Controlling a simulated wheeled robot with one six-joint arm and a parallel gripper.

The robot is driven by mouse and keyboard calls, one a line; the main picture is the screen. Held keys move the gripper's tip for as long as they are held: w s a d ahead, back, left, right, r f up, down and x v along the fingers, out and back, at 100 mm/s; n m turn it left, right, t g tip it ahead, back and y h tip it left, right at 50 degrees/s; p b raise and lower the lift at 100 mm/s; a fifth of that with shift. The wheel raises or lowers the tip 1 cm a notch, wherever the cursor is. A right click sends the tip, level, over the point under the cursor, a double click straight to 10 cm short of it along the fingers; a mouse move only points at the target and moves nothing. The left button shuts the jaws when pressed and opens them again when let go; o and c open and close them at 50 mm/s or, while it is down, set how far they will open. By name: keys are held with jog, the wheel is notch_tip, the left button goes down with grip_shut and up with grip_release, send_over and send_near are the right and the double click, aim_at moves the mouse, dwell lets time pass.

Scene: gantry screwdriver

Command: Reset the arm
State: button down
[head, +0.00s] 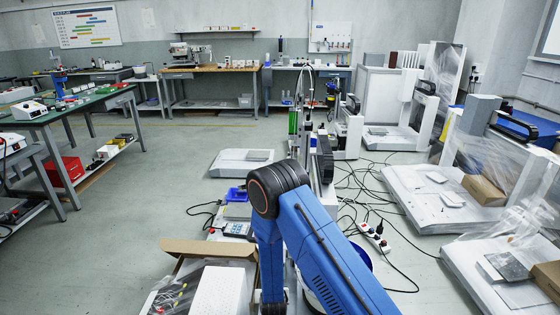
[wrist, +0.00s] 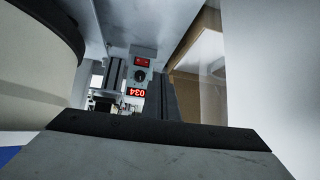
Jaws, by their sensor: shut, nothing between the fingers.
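My blue arm (head: 325,255) reaches up from the bottom of the head view, bends at a dark joint (head: 279,188) and runs down again. Its lower end and my gripper are hidden or out of frame there. In the wrist view, a broad grey block with a dark front edge, which looks like my gripper (wrist: 160,130), fills the bottom. It is shut, with nothing seen held in it. Beyond it stands a grey device with a red digital display (wrist: 137,93) and a black knob.
A gantry machine (head: 318,150) stands right behind my arm. An open cardboard box (head: 208,250) lies close at left. A power strip (head: 374,238) and loose cables cover the floor at right. White machine bases (head: 425,222) stand farther right.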

jog(key=d+r+g, duration=0.1)
jog(key=d+r, duration=0.2)
jog(key=r, duration=0.7)
jog(key=d+r+y, duration=0.1)
jog(key=d+r, duration=0.2)
jog(key=r, duration=0.7)
jog(key=d+r+g, duration=0.1)
jog(key=d+r, duration=0.2)
jog(key=r, duration=0.7)
jog(key=s+d+r, duration=0.6)
jog(key=r, duration=0.4)
jog(key=s+d+r+g, duration=0.2)
jog(key=s+d+r, duration=0.85)
jog(key=s, duration=0.35)
jog(key=s+d+r+h, duration=0.1)
jog(key=s+d, duration=0.3)
jog(key=s, duration=0.5)
jog(key=s+d+r+m+h, duration=0.1)
jog(key=s+d, duration=0.3)
jog(key=s, duration=0.6)
jog(key=shift+s+r+g, duration=0.15)
jog(key=shift+r+g, duration=0.15)
jog(key=shift+r, duration=0.6)
